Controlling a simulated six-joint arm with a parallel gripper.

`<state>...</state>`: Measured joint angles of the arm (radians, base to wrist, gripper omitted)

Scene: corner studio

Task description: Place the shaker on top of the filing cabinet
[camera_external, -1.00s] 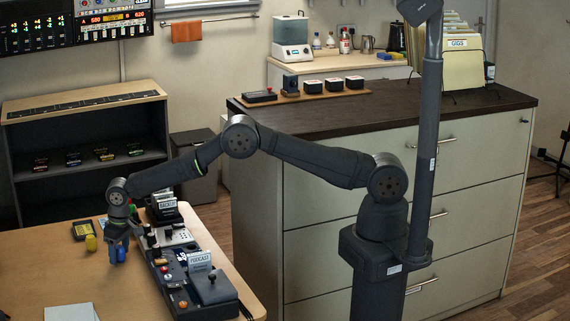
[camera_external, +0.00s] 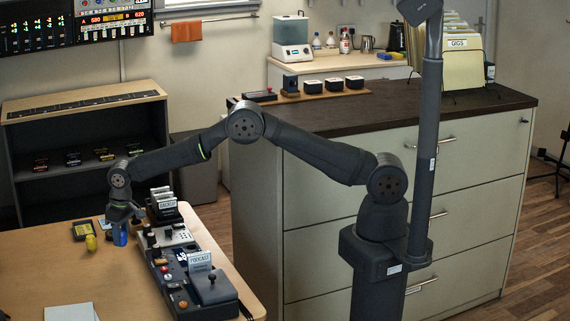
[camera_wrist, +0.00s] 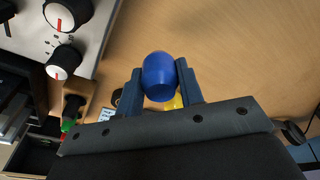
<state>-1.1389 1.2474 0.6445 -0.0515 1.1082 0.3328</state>
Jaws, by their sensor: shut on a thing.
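The shaker looks like a small rounded blue object (camera_wrist: 159,76) held between the two fingers of my gripper (camera_wrist: 160,88) in the wrist view. In the external view my gripper (camera_external: 121,224) is over the desk at the lower left, with the blue shaker (camera_external: 120,235) below the wrist. A small gap to the desk is hard to judge. The filing cabinet (camera_external: 440,200) is the wide cream unit with several drawers and a dark top (camera_external: 420,108), standing to the right of the desk.
A yellow egg-shaped object (camera_external: 91,242) stands on the desk (camera_external: 60,270) left of my gripper. Mixer-like devices (camera_external: 195,280) line the desk's right edge. The cabinet top holds a wooden board (camera_external: 318,95) with several small items and a file rack (camera_external: 460,70). Its middle is clear.

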